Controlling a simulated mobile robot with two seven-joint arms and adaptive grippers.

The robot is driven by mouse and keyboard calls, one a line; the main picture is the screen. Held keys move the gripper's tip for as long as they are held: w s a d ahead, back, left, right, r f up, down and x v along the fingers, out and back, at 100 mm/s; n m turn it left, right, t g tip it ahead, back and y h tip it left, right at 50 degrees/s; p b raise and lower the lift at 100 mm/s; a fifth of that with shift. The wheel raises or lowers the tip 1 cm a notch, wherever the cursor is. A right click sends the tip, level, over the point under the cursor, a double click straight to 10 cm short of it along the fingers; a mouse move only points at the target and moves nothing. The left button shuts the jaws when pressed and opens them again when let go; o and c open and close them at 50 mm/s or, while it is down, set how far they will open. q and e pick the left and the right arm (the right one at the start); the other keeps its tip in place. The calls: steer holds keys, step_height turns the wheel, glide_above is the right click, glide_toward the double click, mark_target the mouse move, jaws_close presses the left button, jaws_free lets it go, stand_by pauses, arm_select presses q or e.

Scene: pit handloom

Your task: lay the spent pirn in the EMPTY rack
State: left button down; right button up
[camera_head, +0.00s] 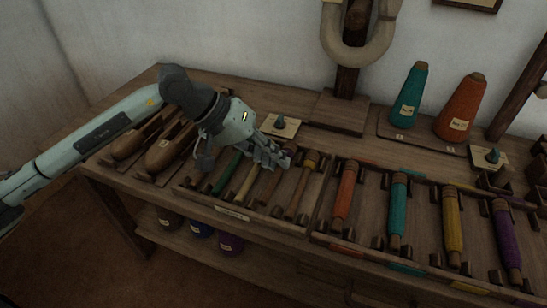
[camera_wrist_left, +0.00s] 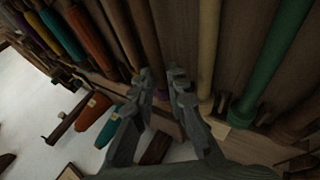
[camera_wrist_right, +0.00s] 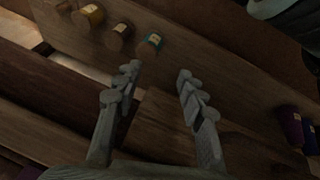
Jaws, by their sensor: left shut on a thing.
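My left gripper (camera_head: 277,154) is shut on a slim brown pirn (camera_head: 269,186) with a purple end. In the left wrist view, the pirn (camera_wrist_left: 146,38) runs between the fingertips, its purple end just past them. It lines up with the slots of the left rack (camera_head: 232,214), whose front label is too small to read. I cannot tell whether it rests there or hangs just above. My right gripper (camera_wrist_right: 155,88) is open and empty.
The right rack holds thick orange (camera_head: 345,192), teal (camera_head: 397,207), yellow and purple pirns. Wooden shuttles (camera_head: 168,148) lie to the left. Yarn cones (camera_head: 410,95) stand behind on a board. Pots (camera_head: 201,229) sit on the lower shelf.

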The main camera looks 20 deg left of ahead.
arm_select(q)
steer(key=c, duration=1.1)
jaws_free()
step_height(320, 180, up, 8)
steer(key=p, duration=0.3)
stand_by(0.3)
